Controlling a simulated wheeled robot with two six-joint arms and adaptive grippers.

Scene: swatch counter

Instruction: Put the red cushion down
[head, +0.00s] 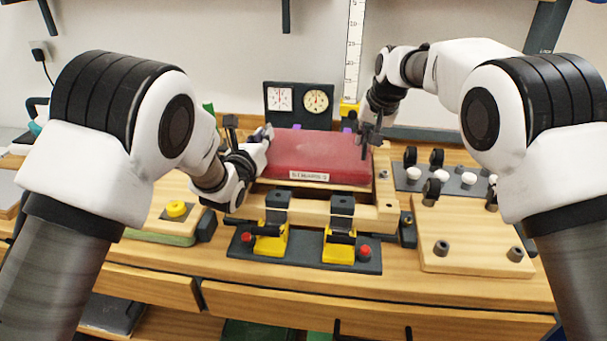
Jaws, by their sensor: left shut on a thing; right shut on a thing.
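The red cushion (315,157) is a flat, dark red block with a pale label on its front edge, in the middle of the head view. It is over a wooden frame (310,208) on the counter; I cannot tell whether it touches the frame. My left gripper (262,137) is shut on the cushion's left end. My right gripper (368,134) is shut on its right end. The fingertips are small and partly hidden by the cushion.
Yellow clamps (271,240) on a dark plate stand in front of the frame. A dial panel (299,101) stands behind the cushion. To the right are a wooden board (468,238) and a grey strip with white knobs (468,179). A yellow knob (176,209) sits at left.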

